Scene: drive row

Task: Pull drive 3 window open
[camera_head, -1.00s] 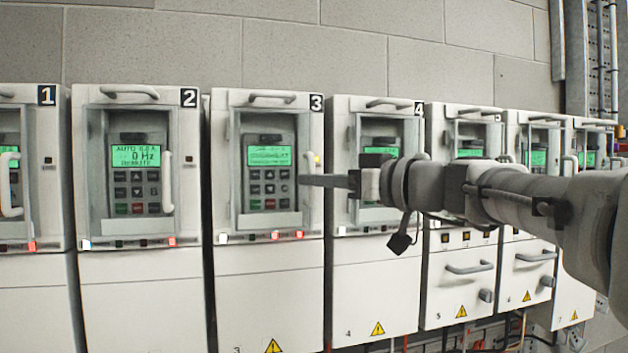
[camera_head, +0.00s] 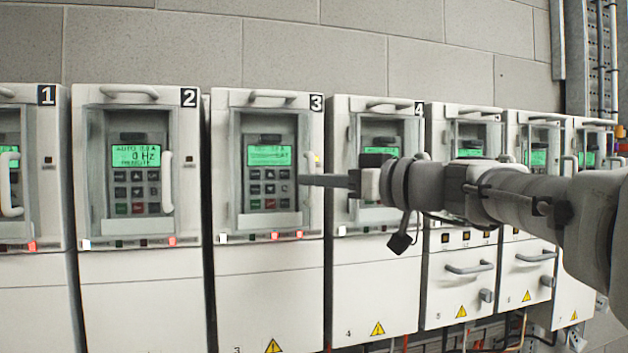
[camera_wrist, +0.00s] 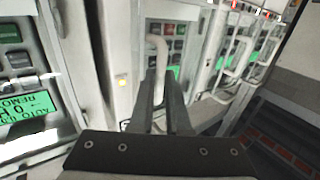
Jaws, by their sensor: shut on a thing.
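Drive 3 (camera_head: 268,290) is the white cabinet marked 3, left of centre in the head view. Its window (camera_head: 235,165) looks flat in its frame, over a green display and a keypad. The window's upright handle (camera_head: 308,160) is at the window's right edge. My gripper (camera_head: 303,180) reaches it from the right. In the wrist view, which is turned upside down, the handle (camera_wrist: 158,46) runs down between the two fingers of my gripper (camera_wrist: 160,88). The gripper is shut on it. The fingers hide part of the handle.
Drive 2 (camera_head: 135,290) stands left of drive 3 and drive 4 (camera_head: 370,290) right of it, partly behind my arm. Similar drives line both sides. A block wall (camera_head: 300,45) rises behind.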

